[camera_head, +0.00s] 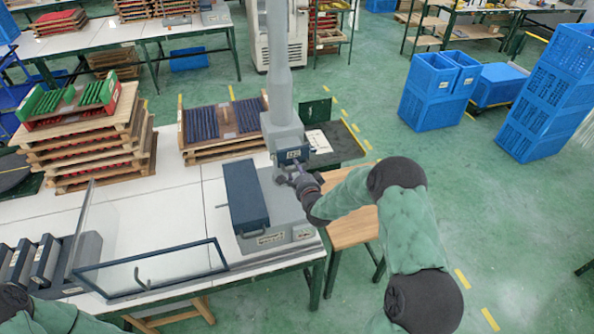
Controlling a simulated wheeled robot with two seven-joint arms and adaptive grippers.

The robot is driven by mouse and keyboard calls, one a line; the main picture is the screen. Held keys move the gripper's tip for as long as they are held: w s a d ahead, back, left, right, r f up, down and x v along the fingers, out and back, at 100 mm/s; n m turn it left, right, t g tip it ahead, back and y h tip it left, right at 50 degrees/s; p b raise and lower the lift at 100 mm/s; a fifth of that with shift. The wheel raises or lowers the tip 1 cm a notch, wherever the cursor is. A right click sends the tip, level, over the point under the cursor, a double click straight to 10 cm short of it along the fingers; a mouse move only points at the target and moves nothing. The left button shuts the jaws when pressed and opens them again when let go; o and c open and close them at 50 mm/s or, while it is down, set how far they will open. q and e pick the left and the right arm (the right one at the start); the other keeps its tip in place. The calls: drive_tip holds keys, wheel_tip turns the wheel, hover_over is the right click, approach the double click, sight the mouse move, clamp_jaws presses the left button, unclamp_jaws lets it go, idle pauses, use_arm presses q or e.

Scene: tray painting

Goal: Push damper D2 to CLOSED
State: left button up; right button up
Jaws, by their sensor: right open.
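The damper (283,133) is a grey box at the foot of a vertical grey duct. A dark label plate (292,155) is on its front; its lettering is too small to read surely. My right gripper (290,177) is open, just below and in front of the plate, with its fingers towards the damper. The damper's lever is small and partly hidden by the gripper, so I cannot tell its position or whether the fingers touch it. Part of my left arm (40,315) shows at the bottom left corner, but its gripper is out of view.
Below the duct, a grey machine with a dark blue lid (246,195) stands at the white table's (150,200) right end. A clear framed panel (155,270) is at the table's front. Stacked wooden trays (90,150) are behind. A wooden stool (350,228) stands beside the table.

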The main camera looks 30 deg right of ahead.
sight(290, 155)
clamp_jaws()
drive_tip(key=b+x, duration=0.2)
drive_tip(key=r+b+x, duration=0.1)
drive_tip(key=b+x, duration=0.1)
drive_tip(key=x, duration=0.1)
drive_tip(key=b+x, duration=0.3)
drive_tip(key=shift+w+r, duration=0.15)
drive_tip(key=shift+r, duration=0.15)
drive_tip(key=shift+c, duration=1)
unclamp_jaws()
drive_tip(key=shift+o, duration=1)
drive_tip(key=shift+w+f, duration=0.1)
drive_tip(key=shift+w, duration=0.15)
